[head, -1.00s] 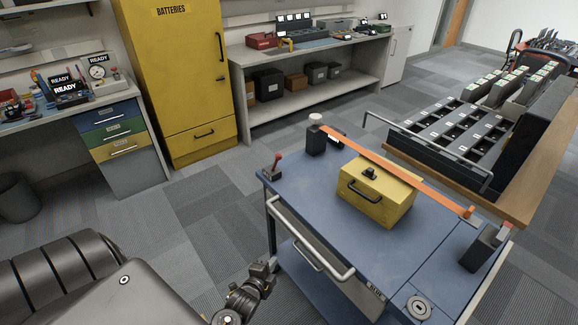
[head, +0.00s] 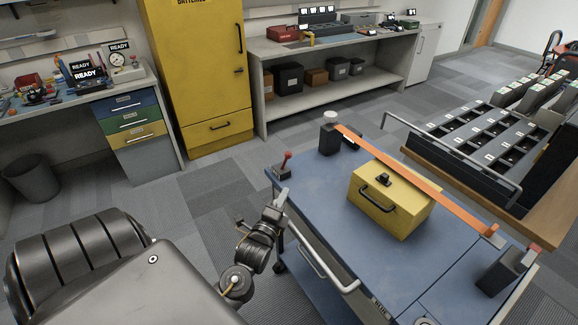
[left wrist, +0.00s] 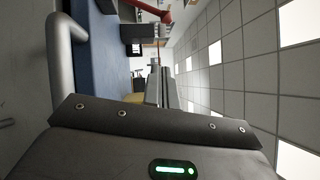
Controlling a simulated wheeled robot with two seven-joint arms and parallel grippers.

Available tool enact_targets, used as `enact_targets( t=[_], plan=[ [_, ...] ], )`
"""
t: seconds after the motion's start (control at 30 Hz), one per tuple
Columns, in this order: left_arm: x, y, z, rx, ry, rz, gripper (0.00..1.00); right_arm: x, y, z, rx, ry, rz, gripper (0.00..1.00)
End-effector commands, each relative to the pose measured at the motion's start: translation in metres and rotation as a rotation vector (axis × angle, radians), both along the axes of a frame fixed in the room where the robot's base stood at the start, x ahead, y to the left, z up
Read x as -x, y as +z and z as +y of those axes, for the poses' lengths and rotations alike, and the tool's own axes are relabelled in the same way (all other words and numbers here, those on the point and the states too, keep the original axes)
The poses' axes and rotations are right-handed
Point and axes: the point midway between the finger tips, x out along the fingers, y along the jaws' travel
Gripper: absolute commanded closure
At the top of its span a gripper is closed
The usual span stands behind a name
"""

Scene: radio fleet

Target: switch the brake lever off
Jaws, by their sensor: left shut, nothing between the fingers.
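The brake lever (head: 286,162) is a small red-tipped lever on a dark base at the near left corner of the blue cart top (head: 330,215). It stands up, tilted slightly. Red parts, probably the lever (left wrist: 150,8), show at the top edge of the left wrist view. My left gripper (head: 281,198) is shut and empty, just below and in front of the lever base, beside the cart's corner. A gap appears to separate it from the red tip. Its fingers also show in the left wrist view (left wrist: 162,82). My right gripper is not in view.
A yellow box (head: 392,200) sits on the cart under an orange bar (head: 415,180) between two dark posts. The cart's grey handle (head: 322,262) runs along its near side. A yellow cabinet (head: 195,75) stands behind. Carpet left of the cart is clear.

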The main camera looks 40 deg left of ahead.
Motion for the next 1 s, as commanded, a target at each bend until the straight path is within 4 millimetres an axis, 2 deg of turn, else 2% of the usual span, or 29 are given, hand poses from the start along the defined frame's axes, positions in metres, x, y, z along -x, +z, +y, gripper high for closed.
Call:
enact_targets(
  t=[0.4, 0.7, 1.0],
  plan=[
    [-0.080, 0.015, 0.026, 0.001, 0.001, -0.001, 1.00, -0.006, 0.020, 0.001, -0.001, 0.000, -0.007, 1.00],
    [-0.094, 0.022, 0.056, 0.000, -0.001, 0.000, 1.00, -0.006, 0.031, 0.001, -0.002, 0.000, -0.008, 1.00],
    [-0.096, 0.021, 0.060, 0.002, -0.001, 0.000, 1.00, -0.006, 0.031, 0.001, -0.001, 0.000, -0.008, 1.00]
  ],
)
